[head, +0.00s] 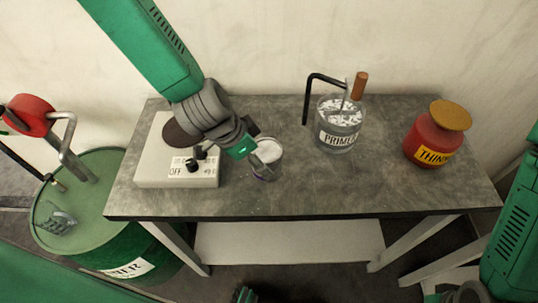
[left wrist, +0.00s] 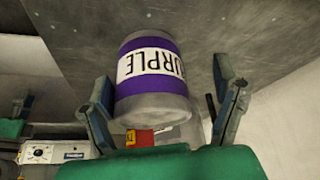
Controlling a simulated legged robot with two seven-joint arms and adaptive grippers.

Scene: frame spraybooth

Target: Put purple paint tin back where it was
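The purple paint tin (head: 266,158) stands upright on the grey worktop (head: 300,190), just right of the switch box; its pale top shows in the head view. In the left wrist view the tin (left wrist: 152,75) appears upside down, with a purple band and a white PURPLE label. My left gripper (head: 250,150) reaches down at the tin's left side. In the left wrist view its fingers (left wrist: 163,108) are spread on either side of the tin. The left finger is close to it, and a gap shows at the right finger.
A white heater-like box (head: 150,165) with an OFF dial sits left of the tin. A glass PRIMER jar (head: 338,125) with tools in it and a red THINNER pot (head: 432,140) stand right. A green drum (head: 110,225) is beside the table. The worktop's front middle-right is clear.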

